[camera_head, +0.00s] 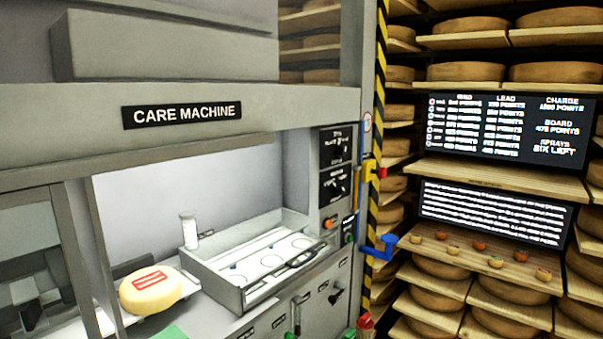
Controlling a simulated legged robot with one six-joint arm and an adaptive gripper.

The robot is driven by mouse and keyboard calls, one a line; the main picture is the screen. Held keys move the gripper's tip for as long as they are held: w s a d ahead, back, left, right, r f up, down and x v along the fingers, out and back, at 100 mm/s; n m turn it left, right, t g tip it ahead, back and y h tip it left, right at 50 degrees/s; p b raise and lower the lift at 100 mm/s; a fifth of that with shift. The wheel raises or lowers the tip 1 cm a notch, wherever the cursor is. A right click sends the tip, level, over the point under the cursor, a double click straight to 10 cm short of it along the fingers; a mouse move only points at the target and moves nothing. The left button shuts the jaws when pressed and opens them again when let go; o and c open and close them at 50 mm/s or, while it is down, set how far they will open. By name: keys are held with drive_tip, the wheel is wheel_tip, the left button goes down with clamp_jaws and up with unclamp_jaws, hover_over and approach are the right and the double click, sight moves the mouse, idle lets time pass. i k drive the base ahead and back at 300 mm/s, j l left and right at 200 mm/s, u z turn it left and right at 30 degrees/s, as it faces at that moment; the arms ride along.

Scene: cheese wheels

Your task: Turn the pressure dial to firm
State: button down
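The care machine (220,98) fills the left and middle of the view. An orange knob or button (329,222) and a green one (349,238) sit lower. A dark knob with a pointer (337,296) is on the lower front panel. The lettering is too small to read, so I cannot tell which is the pressure dial or its setting. My gripper is not in view.
A cheese wheel with a red label (150,290) lies left of an open metal tray (215,283). A white bottle (189,230) stands behind. Yellow (371,170) and blue (381,247) handles jut out beside the post. Shelves of cheese and two text screens (510,128) (495,213) are right.

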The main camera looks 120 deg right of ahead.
sight(339, 188)
drive_tip(key=z, duration=4.35)
